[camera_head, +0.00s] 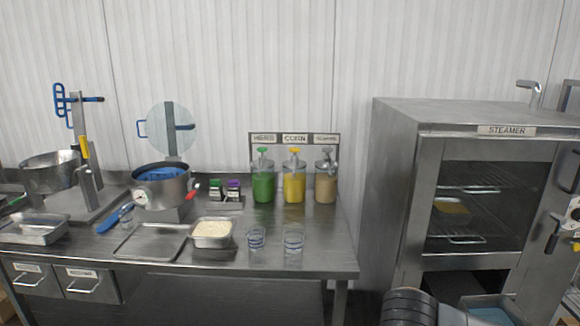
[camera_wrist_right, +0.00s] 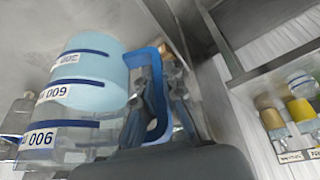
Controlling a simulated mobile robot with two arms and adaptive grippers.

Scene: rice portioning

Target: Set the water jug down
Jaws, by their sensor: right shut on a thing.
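The water jug (camera_wrist_right: 85,95) fills the left of the right wrist view. It is a clear vessel with blue bands, white number labels, a blue handle (camera_wrist_right: 156,128) and pale blue water in part of it. The labels read upside down there. My right gripper (camera_wrist_right: 170,92) is shut on the blue handle. What lies directly under the jug is hidden, so I cannot tell whether it touches a surface. My left gripper is out of view.
The steel table (camera_head: 320,255) carries a pot (camera_head: 163,195), a rice tray (camera_head: 212,241), two clear cups (camera_head: 256,238) (camera_head: 293,239) and sauce dispensers (camera_head: 294,187). The steamer (camera_head: 490,150) stands to the right. The table's front right corner is clear.

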